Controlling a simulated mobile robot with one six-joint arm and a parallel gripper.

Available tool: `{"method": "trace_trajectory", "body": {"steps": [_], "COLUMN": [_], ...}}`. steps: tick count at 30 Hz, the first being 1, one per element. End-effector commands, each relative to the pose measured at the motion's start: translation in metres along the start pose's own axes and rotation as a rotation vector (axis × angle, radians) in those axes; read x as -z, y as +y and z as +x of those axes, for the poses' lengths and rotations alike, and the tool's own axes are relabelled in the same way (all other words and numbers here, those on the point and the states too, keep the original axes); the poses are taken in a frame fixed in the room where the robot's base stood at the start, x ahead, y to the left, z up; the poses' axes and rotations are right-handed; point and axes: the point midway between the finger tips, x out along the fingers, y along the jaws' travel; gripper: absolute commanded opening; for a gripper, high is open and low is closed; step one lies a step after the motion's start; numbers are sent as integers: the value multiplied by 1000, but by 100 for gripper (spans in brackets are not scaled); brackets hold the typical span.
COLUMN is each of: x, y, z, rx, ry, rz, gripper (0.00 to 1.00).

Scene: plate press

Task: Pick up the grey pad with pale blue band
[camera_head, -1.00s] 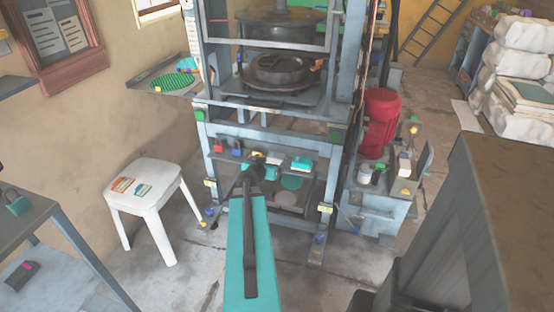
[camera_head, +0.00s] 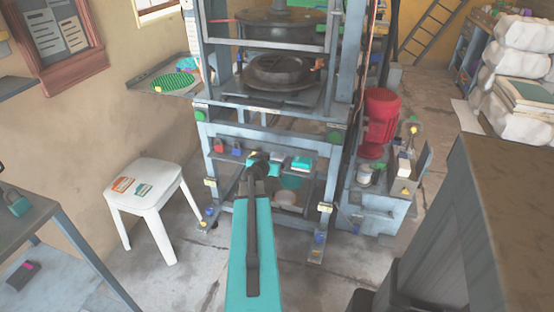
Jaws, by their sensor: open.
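My gripper (camera_head: 258,160) is at the lower shelf of the press, seen from behind, with the teal arm link leading to it. It looks open, and nothing can be seen held in it. Small pads lie along that shelf (camera_head: 207,155): a red one (camera_head: 219,146), a purple one (camera_head: 236,149) and a teal one (camera_head: 301,163). The gripper is between the purple and teal pads. I cannot make out for sure which piece is the grey pad with pale blue band; my gripper and arm hide part of the shelf.
The press frame (camera_head: 208,180) has posts on both sides of the shelf. A white stool (camera_head: 155,173) stands left, and a red cylinder (camera_head: 380,122) stands right.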

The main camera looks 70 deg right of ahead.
Motion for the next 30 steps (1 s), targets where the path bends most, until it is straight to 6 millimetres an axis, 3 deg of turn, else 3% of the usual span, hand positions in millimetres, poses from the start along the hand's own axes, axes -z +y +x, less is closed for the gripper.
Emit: {"method": "trace_trajectory", "body": {"steps": [21, 30], "x": [0, -1], "y": [2, 3], "z": [48, 52], "rx": [0, 0], "ry": [0, 0], "rz": [0, 0], "gripper": [87, 87]}}
